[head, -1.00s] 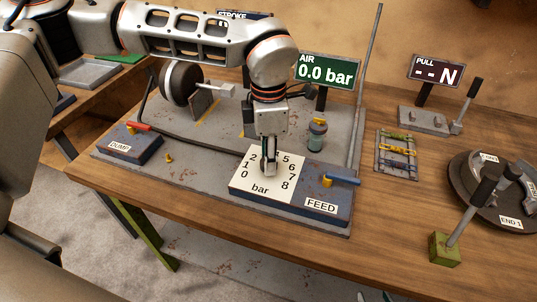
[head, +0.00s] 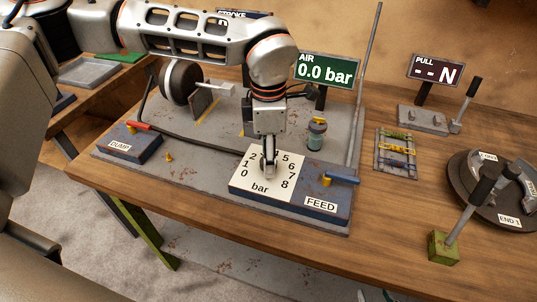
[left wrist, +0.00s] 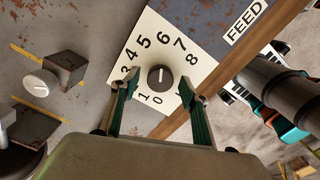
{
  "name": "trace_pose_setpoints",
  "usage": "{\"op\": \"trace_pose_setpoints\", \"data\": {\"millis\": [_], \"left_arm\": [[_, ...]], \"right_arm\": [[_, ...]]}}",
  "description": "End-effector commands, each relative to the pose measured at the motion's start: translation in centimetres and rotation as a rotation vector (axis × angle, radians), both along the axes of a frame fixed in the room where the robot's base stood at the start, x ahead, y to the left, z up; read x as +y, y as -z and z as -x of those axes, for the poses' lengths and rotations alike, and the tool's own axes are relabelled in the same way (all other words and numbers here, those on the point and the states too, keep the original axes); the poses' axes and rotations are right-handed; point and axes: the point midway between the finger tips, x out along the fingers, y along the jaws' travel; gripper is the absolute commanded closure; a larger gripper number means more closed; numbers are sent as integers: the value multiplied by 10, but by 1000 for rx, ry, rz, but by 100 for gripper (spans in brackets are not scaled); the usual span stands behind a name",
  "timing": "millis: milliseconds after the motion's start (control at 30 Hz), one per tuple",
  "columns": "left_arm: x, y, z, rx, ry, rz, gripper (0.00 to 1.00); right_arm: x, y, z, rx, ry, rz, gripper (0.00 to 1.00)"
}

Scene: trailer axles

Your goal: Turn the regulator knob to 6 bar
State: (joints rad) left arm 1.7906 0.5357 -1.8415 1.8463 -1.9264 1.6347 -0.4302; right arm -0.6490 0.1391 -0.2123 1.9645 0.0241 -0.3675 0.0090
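The regulator knob (left wrist: 160,77) is a dark round knob with a pale line, one end toward 0, at the middle of the white bar dial (left wrist: 190,38). In the head view the dial (head: 256,188) lies on the blue FEED box. My left gripper (head: 268,172) points down over the dial and hides the knob there. In the left wrist view its green-padded fingers (left wrist: 160,82) are apart on either side of the knob, with gaps visible. The green AIR display (head: 327,71) reads 0.0 bar. My right gripper (head: 375,296) shows only its separated fingertips at the bottom edge.
A blue-handled FEED valve (head: 341,179) is right of the dial. A DUMP box (head: 130,145) with a red handle stands at the left. A small canister (head: 316,135) is behind the dial. A lever (head: 465,212) stands on the right; bare wood lies between.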

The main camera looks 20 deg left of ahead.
Motion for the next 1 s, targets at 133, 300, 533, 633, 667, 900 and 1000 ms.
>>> {"op": "trace_pose_setpoints", "data": {"millis": [133, 300, 533, 633, 667, 900, 1000], "left_arm": [[0, 0, 0, 1, 0, -1, 55], [0, -11, 0, -1, -1, 0, 55], [0, -55, -1, -3, -2, 0, 55], [0, -75, -1, -3, -1, 0, 55], [0, -81, -1, -4, -1, 1, 55], [0, -113, 0, 0, -1, 0, 55], [0, -118, 0, 0, 0, 0, 55]], "right_arm": [[-1, 2, 1, 4, -1, 4, 60], [-1, 2, 1, 4, -1, 4, 60], [-1, 2, 1, 3, 0, 2, 60], [0, 2, 1, 3, 0, 2, 60], [0, 2, 1, 3, 0, 2, 60], [0, 1, 0, 3, 0, 2, 60], [0, 1, 0, 3, 0, 2, 60]]}}
